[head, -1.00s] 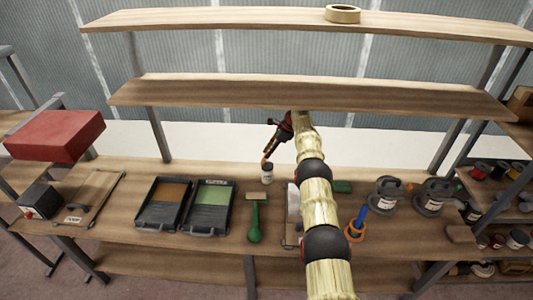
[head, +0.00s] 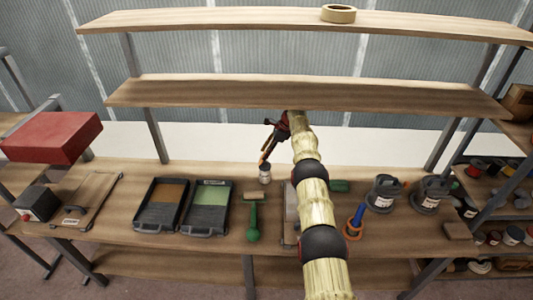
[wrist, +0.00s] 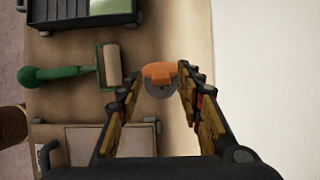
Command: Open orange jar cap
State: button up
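The small jar (head: 265,180) stands upright on the workbench, its pale body with a dark label showing below my fingertips in the head view. In the wrist view its orange cap (wrist: 159,70) lies between the fingertips, with a round grey part just below it. My gripper (head: 265,161) points down at the jar top from above. The jar's top is hidden by the fingers in the head view.
A green-handled roller (head: 253,220) lies close by, also in the wrist view (wrist: 60,74). Two paint trays, one with green (head: 209,207), stand to the left. Grey cans (head: 384,195) and an orange-and-blue item (head: 354,228) stand right. A shelf (head: 200,92) hangs above.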

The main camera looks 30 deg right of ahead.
jog(key=shift+d+r, duration=0.2)
jog(key=shift+r, duration=0.25)
jog(key=s+d, duration=0.7)
jog(key=d, duration=0.3)
jog(key=shift+c, duration=0.6)
